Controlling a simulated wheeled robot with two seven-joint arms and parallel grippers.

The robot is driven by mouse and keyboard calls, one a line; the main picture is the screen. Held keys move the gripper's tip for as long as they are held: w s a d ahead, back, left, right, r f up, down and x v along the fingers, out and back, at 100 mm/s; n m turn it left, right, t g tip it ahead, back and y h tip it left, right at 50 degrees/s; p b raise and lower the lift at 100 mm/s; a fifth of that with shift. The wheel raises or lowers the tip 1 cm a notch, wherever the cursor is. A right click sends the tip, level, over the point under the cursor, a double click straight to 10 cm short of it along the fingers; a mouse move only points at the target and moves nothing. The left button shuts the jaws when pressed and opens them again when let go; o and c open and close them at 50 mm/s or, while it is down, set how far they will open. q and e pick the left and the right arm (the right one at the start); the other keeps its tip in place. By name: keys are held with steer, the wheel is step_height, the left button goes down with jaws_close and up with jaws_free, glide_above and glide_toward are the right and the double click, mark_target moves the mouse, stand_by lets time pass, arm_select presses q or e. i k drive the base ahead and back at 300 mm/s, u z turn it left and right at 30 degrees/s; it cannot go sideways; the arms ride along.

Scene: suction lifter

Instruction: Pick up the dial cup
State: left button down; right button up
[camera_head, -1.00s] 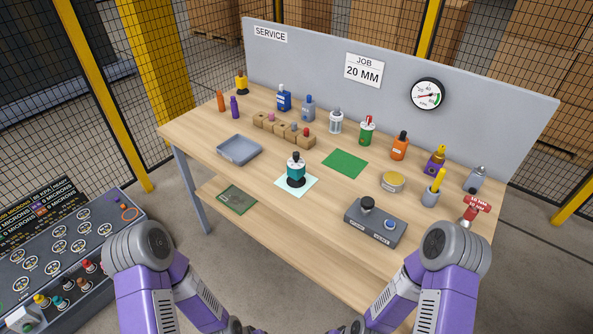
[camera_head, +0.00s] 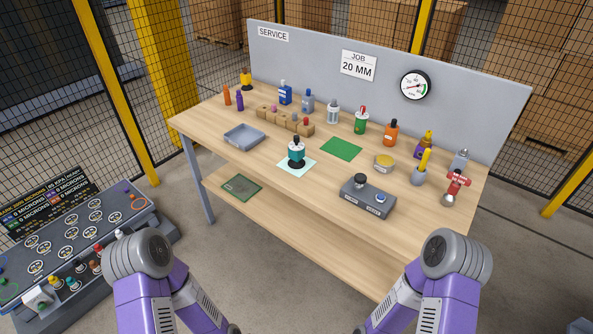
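A small teal device with a black knob on top and a dark round base (camera_head: 297,152) stands upright on a pale mat (camera_head: 285,165) near the middle of the wooden table. It looks like the dial cup, but its markings are too small to read. Nothing touches it from above. My two purple arms come in at the lower left and lower right and run out of the bottom edge. Both grippers are out of view, so their state does not show.
The table (camera_head: 262,180) also holds a grey tray (camera_head: 245,134), a green mat (camera_head: 341,148), a grey control box (camera_head: 367,196), a yellow tin (camera_head: 385,162) and several bottles along the back panel (camera_head: 300,62). A console (camera_head: 75,245) stands at lower left.

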mark_target(295, 154)
steer(key=u, duration=1.05)
steer(key=i, duration=1)
steer(key=z, duration=0.1)
